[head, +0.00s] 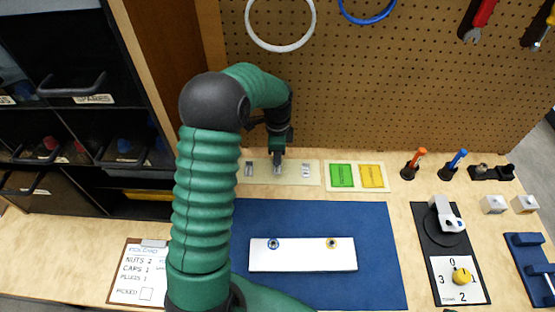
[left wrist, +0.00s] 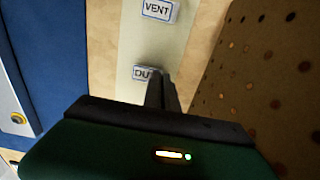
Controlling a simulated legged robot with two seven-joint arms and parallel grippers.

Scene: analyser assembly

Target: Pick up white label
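Three small white labels lie in a row on a pale strip (head: 312,180) at the back of the bench. The left one (head: 249,168) reads VENT in the left wrist view (left wrist: 160,10). The middle one shows in the left wrist view (left wrist: 143,73) with "DU" readable and the rest hidden by the fingers. The right label (head: 306,170) is apart from my gripper. My left gripper (head: 277,168) points down at the middle label; its dark fingers (left wrist: 160,80) are at that label. Whether they grip it cannot be told. My right gripper is not in view.
A tray with green (head: 341,175) and yellow (head: 372,176) cards stands right of the strip. The pegboard (head: 350,110) rises close behind. A blue mat (head: 375,225) with a white panel (head: 300,260) lies in front. Black drawers (head: 75,85) stand at the left.

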